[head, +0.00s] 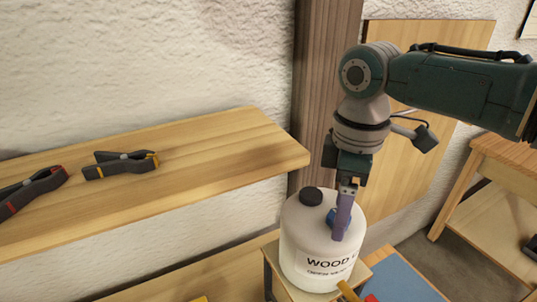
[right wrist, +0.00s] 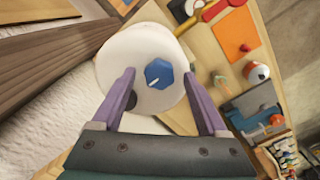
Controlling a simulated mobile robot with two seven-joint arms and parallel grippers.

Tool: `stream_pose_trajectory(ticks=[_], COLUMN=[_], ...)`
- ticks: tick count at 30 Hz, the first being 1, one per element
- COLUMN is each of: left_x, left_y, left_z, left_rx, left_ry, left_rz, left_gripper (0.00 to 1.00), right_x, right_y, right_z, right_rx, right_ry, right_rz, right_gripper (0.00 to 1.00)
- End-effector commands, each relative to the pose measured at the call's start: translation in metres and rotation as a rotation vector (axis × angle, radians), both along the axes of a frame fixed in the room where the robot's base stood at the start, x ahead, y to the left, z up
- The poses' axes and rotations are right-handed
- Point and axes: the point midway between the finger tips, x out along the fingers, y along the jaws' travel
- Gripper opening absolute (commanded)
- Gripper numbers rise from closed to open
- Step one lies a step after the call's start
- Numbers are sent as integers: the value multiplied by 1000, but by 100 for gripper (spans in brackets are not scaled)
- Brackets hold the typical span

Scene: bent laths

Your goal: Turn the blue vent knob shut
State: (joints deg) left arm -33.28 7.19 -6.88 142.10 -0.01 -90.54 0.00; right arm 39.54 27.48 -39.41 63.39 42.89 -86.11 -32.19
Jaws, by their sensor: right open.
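The blue vent knob (head: 332,217) sits on top of a white wood-glue style container (head: 312,250) lettered "WOOD". In the right wrist view the knob (right wrist: 159,73) is faceted, with a short white mark on its face. My right gripper (head: 342,220) points down over the container, and its purple finger partly hides the knob in the head view. In the right wrist view the open fingers of my gripper (right wrist: 158,76) stand on either side of the knob, with a gap on both sides. My left gripper is not in view.
A black cap (head: 311,196) stands on the container beside the knob. The container rests on a small wooden stand (head: 272,262) near a wooden post (head: 322,80). A wooden shelf (head: 215,150) at left holds dark clamps (head: 122,163). A blue mat (head: 402,280) lies at lower right.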

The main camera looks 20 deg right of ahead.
Motion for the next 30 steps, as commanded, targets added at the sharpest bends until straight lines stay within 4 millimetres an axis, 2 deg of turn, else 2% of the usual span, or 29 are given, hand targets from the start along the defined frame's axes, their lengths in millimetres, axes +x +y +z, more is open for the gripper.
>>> stream_pose_trajectory(ticks=[9,10,30], left_x=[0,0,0], left_y=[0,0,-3], left_z=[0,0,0], left_rx=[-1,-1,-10], left_ry=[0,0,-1], left_rz=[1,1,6], left_gripper=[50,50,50], right_x=[0,0,0], right_y=[0,0,0], right_z=[-4,-4,-3], right_rx=[-1,-1,0], right_ry=[-1,-1,0], right_rz=[1,1,0], right_gripper=[77,74,0])
